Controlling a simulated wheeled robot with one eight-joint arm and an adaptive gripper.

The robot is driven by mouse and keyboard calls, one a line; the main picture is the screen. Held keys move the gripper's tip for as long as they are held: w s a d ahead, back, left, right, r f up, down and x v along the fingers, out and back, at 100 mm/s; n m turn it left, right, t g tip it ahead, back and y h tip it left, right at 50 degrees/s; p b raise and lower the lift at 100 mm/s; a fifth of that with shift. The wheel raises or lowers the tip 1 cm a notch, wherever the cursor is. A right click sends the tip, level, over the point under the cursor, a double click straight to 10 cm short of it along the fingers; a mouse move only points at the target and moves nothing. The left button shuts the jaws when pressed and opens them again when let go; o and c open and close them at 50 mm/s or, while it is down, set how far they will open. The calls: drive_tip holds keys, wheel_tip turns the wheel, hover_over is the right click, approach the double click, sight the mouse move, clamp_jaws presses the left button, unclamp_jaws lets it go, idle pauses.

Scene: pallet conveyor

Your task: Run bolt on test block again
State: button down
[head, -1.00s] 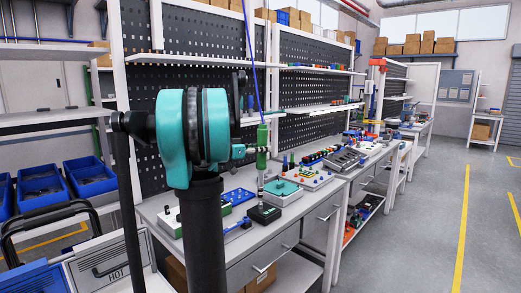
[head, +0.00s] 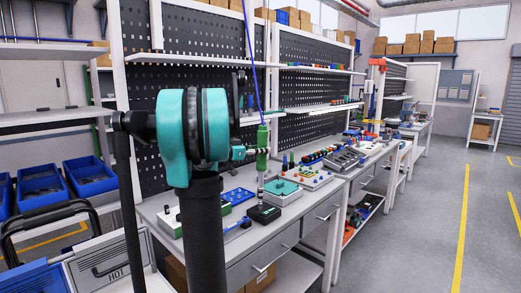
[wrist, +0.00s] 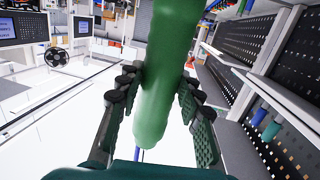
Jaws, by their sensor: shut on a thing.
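A green power driver (head: 262,137) hangs upright on a blue cable over the front bench in the head view. My gripper (head: 245,153) is at its side. In the wrist view my gripper (wrist: 152,95) has its two dark padded fingers on either side of the green driver body (wrist: 165,75), shut on it. The black test block (head: 264,213) sits on the bench directly below the driver. The driver's grey shaft reaches down to the block's top; I cannot tell whether its tip touches. The bolt is hidden or too small to make out.
A blue plate with pegs (head: 238,196) lies behind the block, and a grey tray with a teal piece (head: 283,191) to its right rear. A blue-handled tool (head: 238,228) lies at its left. Shelves and pegboards (head: 308,95) rise behind the benches. The floor at right (head: 415,220) is clear.

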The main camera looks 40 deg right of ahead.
sight(260, 135)
drive_tip(key=shift+f, duration=1.3)
idle(0.7)
drive_tip(key=shift+r, duration=0.1)
wheel_tip(260, 135, up, 8)
drive_tip(key=shift+f, duration=0.1)
idle(0.5)
